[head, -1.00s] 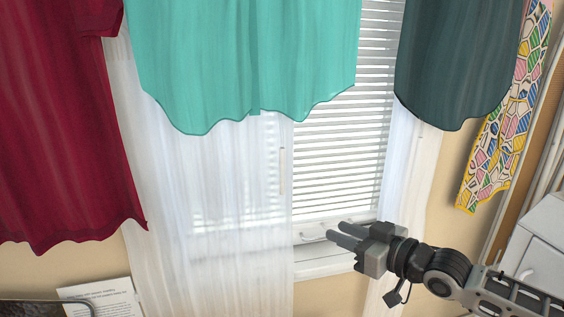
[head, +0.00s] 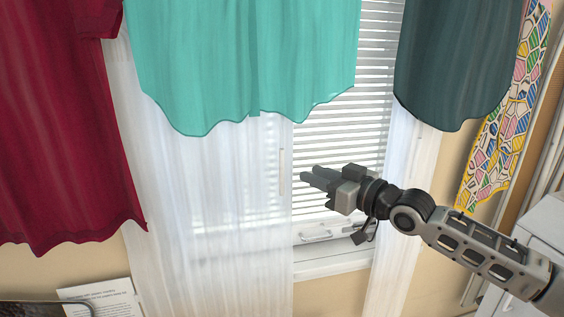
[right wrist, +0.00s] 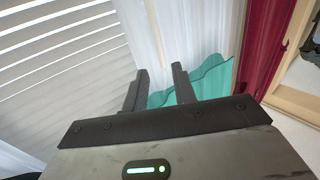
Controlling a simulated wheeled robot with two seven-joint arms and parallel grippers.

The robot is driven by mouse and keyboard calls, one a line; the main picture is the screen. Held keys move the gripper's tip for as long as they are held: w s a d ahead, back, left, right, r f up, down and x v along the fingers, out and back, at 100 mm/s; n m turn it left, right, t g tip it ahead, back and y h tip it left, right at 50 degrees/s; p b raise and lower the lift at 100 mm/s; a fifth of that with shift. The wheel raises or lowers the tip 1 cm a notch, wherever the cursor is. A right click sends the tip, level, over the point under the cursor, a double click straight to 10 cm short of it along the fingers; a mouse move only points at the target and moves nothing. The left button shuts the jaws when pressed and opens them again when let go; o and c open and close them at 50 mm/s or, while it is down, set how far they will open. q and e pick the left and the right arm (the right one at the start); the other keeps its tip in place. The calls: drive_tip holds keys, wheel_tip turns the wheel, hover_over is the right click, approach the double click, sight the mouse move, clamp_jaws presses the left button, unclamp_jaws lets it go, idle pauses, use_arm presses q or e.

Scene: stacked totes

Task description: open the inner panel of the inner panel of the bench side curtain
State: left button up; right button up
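A white sheer inner panel (head: 215,220) hangs over the left part of the window, with a thin pale upright bar (head: 282,172) near its right edge. A second, narrower white sheer panel (head: 392,215) hangs at the window's right side. Bare blinds show between them. My right gripper (head: 308,176) is in front of the blinds, just right of the bar, pointing left toward it. In the right wrist view its two fingers (right wrist: 160,74) are apart with nothing between them, and the sheer panel (right wrist: 205,28) shows beyond them. My left gripper is out of view.
A teal curtain (head: 245,65) hangs above the left sheer panel. A red curtain (head: 65,130) hangs left, a dark green one (head: 460,65) and a patterned one (head: 500,130) right. The window sill (head: 330,265) lies below. A white cabinet (head: 545,225) stands at right.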

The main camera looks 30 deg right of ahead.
sight(282, 163)
drive_tip(key=p+x, duration=0.1)
drive_tip(key=x, duration=0.9)
drive_tip(key=shift+w+a, duration=0.1)
clamp_jaws()
